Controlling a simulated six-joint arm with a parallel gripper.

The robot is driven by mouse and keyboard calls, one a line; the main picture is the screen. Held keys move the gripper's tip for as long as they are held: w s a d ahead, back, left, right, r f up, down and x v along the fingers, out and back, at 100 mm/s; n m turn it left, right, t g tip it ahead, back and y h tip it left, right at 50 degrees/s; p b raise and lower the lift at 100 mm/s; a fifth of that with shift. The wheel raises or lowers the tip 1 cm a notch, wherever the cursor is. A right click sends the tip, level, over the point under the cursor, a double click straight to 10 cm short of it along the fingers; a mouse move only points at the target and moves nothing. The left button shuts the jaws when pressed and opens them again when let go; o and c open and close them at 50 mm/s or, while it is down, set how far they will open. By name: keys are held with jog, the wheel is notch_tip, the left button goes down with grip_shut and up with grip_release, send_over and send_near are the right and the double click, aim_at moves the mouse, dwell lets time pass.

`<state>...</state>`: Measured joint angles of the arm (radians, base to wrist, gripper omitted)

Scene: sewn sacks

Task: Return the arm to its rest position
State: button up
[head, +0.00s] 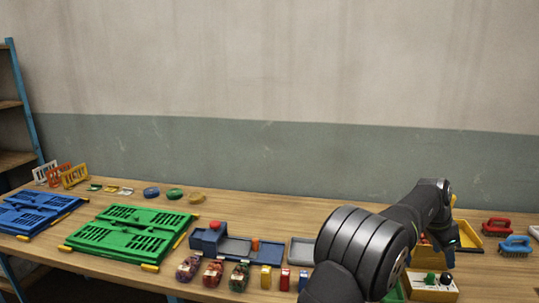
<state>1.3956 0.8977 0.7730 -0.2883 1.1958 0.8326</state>
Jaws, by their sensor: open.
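My arm reaches up from the lower right of the head view and out over the right part of the wooden table. My gripper (450,243) is at its far end, small and dark, above or beside a yellow tray (468,241). The fingertips are partly hidden by the arm and hard to make out; I see nothing held between them. The sewn sacks (214,273), in several dark and reddish colours, stand in a row at the front edge of the table, left of my arm.
A green folded crate (130,230) and a blue one (35,212) lie at the left. A blue-grey tray station (235,246) stands mid-table. A box with knobs (431,287) sits near the front.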

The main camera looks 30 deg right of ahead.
aim_at(446, 275)
jog(key=x, duration=0.9)
jog(key=shift+r, duration=0.1)
jog(key=shift+s+a+r+n+h, duration=0.15)
jog(key=shift+r+n+h, duration=0.15)
jog(key=shift+n, duration=0.4)
jog(key=n+t, duration=0.2)
jog(key=n, duration=0.2)
jog(key=shift+s, duration=0.1)
jog(key=v, duration=1.3)
jog(key=shift+a+r+n, duration=0.2)
jog(key=shift+a+n, duration=0.05)
jog(key=shift+n, duration=0.05)
jog(key=shift+c, duration=0.2)
